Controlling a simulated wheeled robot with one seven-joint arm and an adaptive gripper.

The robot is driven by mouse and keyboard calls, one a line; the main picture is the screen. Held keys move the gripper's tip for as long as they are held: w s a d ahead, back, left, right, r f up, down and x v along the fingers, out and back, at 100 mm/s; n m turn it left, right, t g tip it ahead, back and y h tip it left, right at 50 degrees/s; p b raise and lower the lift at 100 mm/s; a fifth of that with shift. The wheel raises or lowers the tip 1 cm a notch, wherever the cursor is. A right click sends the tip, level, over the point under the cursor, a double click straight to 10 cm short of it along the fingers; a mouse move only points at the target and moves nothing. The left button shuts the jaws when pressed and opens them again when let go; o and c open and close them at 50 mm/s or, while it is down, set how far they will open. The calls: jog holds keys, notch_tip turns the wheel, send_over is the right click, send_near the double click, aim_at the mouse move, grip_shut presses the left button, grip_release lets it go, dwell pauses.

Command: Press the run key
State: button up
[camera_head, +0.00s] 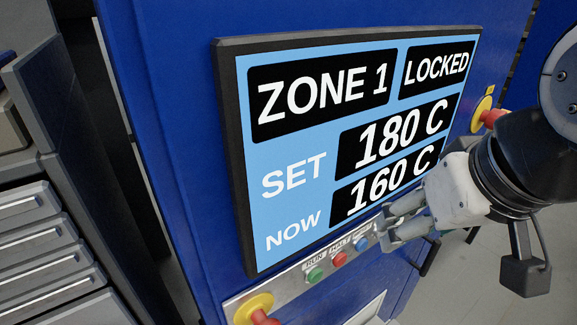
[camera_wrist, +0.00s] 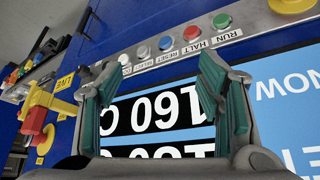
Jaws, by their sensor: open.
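The run key is a green round button (camera_head: 315,275) labelled RUN, on a pale strip under the display of the blue cabinet. Its green button (camera_wrist: 221,21) also shows at the top of the wrist view, which is upside down. A red HALT button (camera_head: 339,259) and a blue button (camera_head: 361,243) sit beside it; a white button (camera_wrist: 141,53) shows in the wrist view. My gripper (camera_head: 388,230) is open and empty, in front of the display's lower right, right of the run key. Its fingers (camera_wrist: 152,66) spread below the button row in the wrist view.
The display (camera_head: 290,190) reads ZONE 1, LOCKED, SET 180 C, NOW 160 C. Red knobs on yellow collars sit at lower left (camera_head: 258,308) and right (camera_head: 490,115). A yellow fitting with a red part (camera_wrist: 36,115) shows beside a LIVE label. Drawers (camera_head: 45,245) stand at left.

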grip_shut()
dwell(0.3)
dwell(1.2)
